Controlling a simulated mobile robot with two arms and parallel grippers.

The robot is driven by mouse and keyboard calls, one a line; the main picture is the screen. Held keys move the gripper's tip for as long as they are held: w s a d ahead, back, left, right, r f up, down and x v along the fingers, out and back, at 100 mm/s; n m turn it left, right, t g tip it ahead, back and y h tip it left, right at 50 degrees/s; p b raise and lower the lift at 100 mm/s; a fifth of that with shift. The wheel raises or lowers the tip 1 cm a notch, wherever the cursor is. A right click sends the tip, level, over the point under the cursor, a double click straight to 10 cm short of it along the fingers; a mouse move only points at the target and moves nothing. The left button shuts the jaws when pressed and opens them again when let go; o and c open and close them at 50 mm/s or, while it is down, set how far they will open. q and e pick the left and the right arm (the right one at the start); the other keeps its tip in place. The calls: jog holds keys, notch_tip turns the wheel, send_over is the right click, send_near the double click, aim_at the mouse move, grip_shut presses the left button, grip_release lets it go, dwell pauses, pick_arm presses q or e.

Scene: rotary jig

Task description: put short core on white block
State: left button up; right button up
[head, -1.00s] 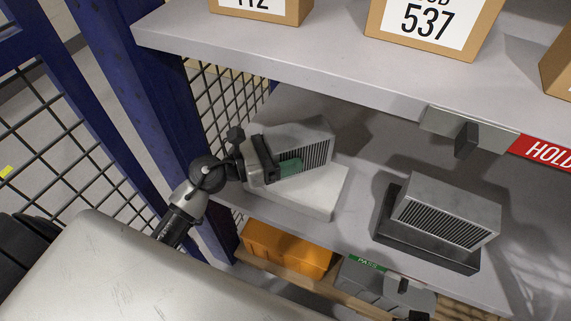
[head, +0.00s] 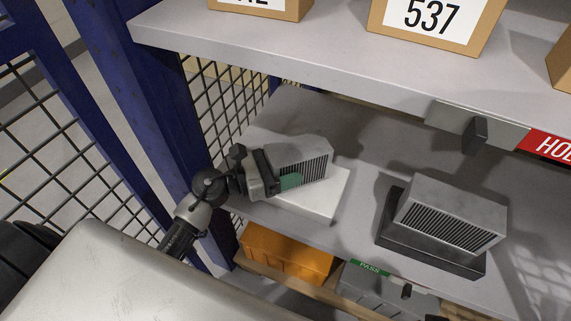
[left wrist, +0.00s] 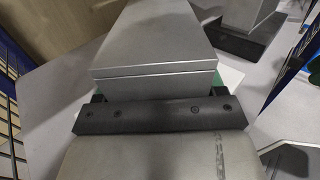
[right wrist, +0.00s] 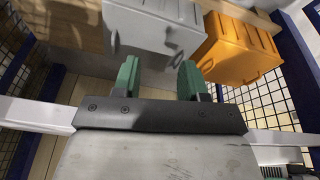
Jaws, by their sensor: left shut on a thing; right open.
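A grey finned core (head: 312,163), which I take as the short core, is in my left gripper (head: 272,173). The gripper is shut across its near end, with a green finger pad on the side. The core is over the white block (head: 322,205), whose front and right parts show beneath it; I cannot tell whether they touch. In the left wrist view the core's top (left wrist: 155,45) fills the middle and hides most of the fingers. My right gripper (right wrist: 160,80) is open and empty, below the shelf level.
A second finned core (head: 455,208) sits on a dark block (head: 425,245) to the right. An upper shelf (head: 330,55) with boxes hangs above. An orange bin (head: 288,253) and a grey bin (head: 385,290) are below. A blue post (head: 150,110) and mesh stand at left.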

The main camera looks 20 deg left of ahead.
pick_arm(q)
jog(key=o, duration=1.4)
jog(key=shift+o, duration=0.2)
jog(key=shift+r, duration=0.15)
pick_arm(e)
jog(key=shift+r, duration=0.1)
pick_arm(q)
jog(key=shift+v, duration=0.9)
jog(key=v, duration=0.5)
jog(key=shift+s, duration=0.1)
jog(key=shift+s+a, duration=0.2)
jog(key=shift+a, duration=0.05)
pick_arm(e)
jog(key=shift+v, duration=0.95)
